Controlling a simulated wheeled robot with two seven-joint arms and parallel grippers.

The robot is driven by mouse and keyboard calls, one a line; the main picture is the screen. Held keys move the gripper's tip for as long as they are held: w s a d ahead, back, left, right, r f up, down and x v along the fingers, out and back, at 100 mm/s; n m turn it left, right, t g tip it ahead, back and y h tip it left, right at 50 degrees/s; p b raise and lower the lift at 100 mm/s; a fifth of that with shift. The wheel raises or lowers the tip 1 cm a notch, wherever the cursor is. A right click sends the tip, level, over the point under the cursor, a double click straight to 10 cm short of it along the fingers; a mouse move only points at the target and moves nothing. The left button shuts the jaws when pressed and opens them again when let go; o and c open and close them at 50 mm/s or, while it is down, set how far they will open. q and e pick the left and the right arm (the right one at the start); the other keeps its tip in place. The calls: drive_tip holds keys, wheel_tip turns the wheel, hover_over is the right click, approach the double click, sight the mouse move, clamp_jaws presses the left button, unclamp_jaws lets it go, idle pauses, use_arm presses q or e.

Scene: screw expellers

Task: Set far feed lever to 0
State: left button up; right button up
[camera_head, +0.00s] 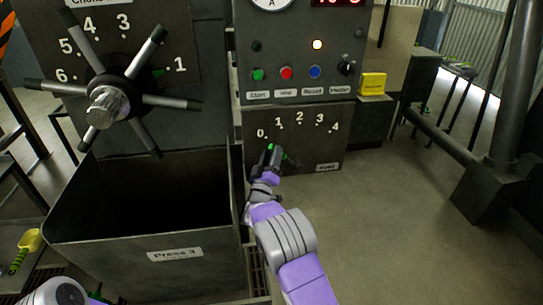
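The feed dial plate (318,148) is a dark panel under the control box, with a scale from 0 at left to 4 at right and a small label that seems to read Feed. My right gripper (271,155) is in front of the plate's lower left part, just below the 0 and 1 marks. It hides most of the lever there, and I cannot tell whether it touches it. Whether the fingers are open or shut is unclear. Part of my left arm shows at the bottom left; its gripper is not clearly seen.
A choke handwheel (108,104) with several spokes stands at the upper left. Below it is an open dark bin (175,254) labelled Press 3, close left of my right arm. The control box (300,58) has buttons and lights. Open floor lies to the right.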

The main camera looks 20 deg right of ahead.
wheel_tip(320, 180, up, 10)
drive_tip(key=p, duration=0.3)
idle(0.3)
